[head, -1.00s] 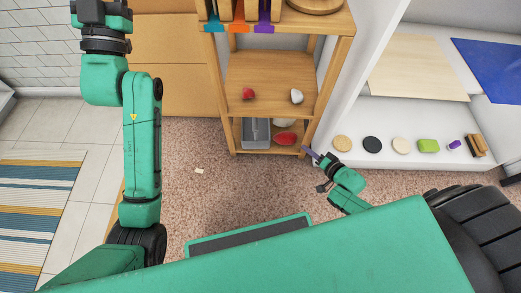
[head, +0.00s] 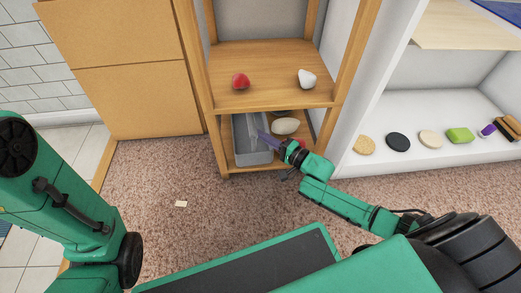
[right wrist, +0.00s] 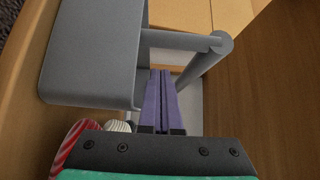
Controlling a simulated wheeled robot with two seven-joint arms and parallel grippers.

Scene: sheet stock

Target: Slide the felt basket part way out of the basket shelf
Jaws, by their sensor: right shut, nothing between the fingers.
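The grey felt basket (head: 252,158) stands on the lowest board of the wooden basket shelf (head: 270,100), at the left. My right gripper (head: 262,136) reaches in from the right, its purple fingers shut and empty, with the tips over the basket's right side. In the right wrist view the shut fingers (right wrist: 158,74) point at the grey basket (right wrist: 95,55), whose wall is at the left and whose rounded bar crosses ahead of the tips. Whether the fingers touch it I cannot tell. My left arm shows at the left, but its gripper is out of view.
A cream object (head: 285,126) lies beside the basket, close to my gripper. A red object (head: 241,81) and a white one (head: 307,79) sit on the board above. A white unit (head: 375,145) with several small items stands at the right.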

